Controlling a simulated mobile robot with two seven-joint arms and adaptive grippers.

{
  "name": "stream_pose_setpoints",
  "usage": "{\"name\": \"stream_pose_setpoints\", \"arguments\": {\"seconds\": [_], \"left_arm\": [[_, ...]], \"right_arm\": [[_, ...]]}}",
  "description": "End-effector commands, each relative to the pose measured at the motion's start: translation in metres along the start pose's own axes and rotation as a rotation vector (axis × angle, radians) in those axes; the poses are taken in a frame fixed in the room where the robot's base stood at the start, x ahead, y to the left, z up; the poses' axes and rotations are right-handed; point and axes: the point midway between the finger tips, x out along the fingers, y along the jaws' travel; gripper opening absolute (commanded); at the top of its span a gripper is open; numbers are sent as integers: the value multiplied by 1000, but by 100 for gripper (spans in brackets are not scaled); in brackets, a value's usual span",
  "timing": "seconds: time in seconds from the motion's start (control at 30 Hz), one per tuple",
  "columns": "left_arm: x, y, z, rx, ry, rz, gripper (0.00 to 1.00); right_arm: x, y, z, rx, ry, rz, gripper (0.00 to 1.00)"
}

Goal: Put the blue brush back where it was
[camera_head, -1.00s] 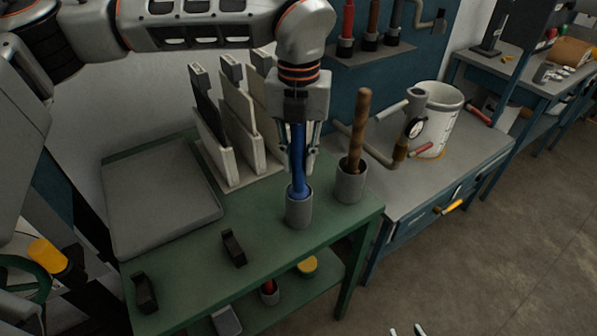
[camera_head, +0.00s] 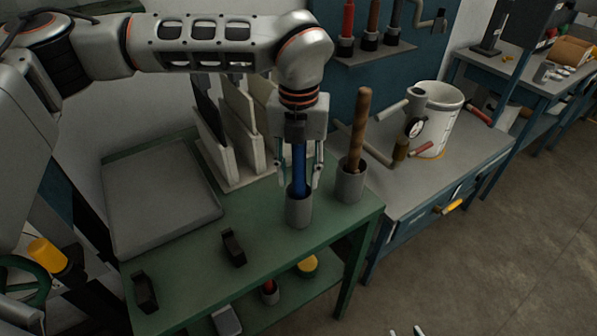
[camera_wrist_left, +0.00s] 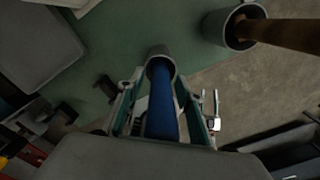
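The blue brush (camera_head: 299,170) stands handle up in a grey cup (camera_head: 299,212) near the front right of the green table; its lower end is hidden in the cup. It also shows in the wrist view (camera_wrist_left: 163,110), entering the cup (camera_wrist_left: 160,62). My left gripper (camera_head: 302,184) points down over the cup, its fingers on either side of the handle. In the wrist view the left gripper's fingers (camera_wrist_left: 160,76) stand apart from the handle, with gaps on both sides. Two pale tips at the bottom edge of the head view look like my right gripper (camera_head: 407,331).
A second grey cup (camera_head: 350,186) with a wooden handle (camera_head: 359,130) stands close to the right. A rack of upright boards (camera_head: 240,140) is behind. A grey tray (camera_head: 160,205) lies left, with black blocks (camera_head: 233,248) in front. A white bucket (camera_head: 436,115) stands on the neighbouring bench.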

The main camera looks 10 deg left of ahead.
Motion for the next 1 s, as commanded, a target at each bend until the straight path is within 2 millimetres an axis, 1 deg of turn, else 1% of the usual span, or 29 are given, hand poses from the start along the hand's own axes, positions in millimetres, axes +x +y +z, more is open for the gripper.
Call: {"name": "stream_pose_setpoints", "arguments": {"seconds": [0.17,0.23,0.37,0.5,0.7,0.83,1.0], "left_arm": [[-8,0,1,0,-2,-1,36],[-17,0,1,0,-3,-1,36],[-43,0,1,0,-5,-1,36],[-72,0,1,-1,-5,-1,36],[-106,0,0,-1,-3,0,36],[-118,0,0,1,-3,0,36],[-123,0,0,0,0,0,36]], "right_arm": [[-1,0,-3,0,4,1,34],[-1,0,-4,0,6,1,34],[0,0,-3,1,6,1,34],[0,0,-1,1,4,0,34],[0,0,1,0,1,0,34],[1,0,2,0,-1,0,34],[1,-1,2,0,-2,-1,34]]}}
